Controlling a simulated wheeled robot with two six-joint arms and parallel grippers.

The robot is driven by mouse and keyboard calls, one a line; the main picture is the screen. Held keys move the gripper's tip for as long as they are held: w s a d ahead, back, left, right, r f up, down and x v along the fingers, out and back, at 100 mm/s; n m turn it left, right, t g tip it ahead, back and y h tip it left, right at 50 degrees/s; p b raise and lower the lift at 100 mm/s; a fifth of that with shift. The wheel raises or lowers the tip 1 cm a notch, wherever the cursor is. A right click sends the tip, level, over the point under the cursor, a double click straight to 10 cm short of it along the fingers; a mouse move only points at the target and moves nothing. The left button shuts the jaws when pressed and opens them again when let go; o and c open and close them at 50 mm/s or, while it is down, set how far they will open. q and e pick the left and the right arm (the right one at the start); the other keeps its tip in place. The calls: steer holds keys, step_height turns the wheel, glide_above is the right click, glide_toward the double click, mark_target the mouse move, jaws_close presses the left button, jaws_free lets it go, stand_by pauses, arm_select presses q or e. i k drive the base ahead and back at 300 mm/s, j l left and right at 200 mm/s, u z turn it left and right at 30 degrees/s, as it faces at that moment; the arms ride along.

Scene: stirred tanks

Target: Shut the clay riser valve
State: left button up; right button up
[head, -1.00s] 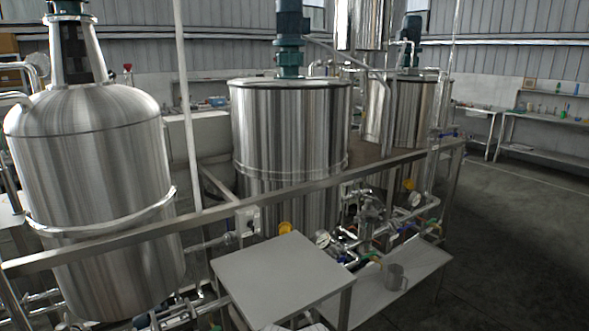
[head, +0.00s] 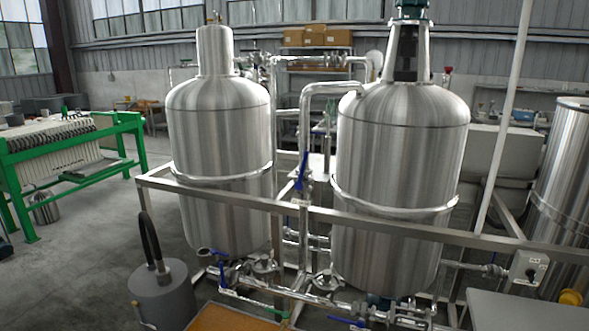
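A valve with a long blue lever (head: 302,171) sits on the vertical steel pipe (head: 305,125) between two steel tanks. Its lever stands nearly upright, roughly along the pipe. I see no readable label that says whether this is the clay riser valve. Neither of my grippers is in view.
A steel rail (head: 360,220) runs across the front of both tanks. A grey canister with a black hose (head: 162,296) and an orange-brown surface (head: 232,320) are in front. A green-framed filter press (head: 65,160) stands at left, with open floor (head: 95,240) beside it.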

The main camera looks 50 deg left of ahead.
mark_target(303, 168)
steer(key=u, duration=1.4)
steer(key=i+j, duration=0.2)
steer(key=i, duration=0.25)
steer(key=i+j, duration=0.15)
steer(key=i, duration=0.3)
steer(key=i+j+u, duration=0.1)
steer(key=i, duration=0.35)
steer(key=j, duration=0.1)
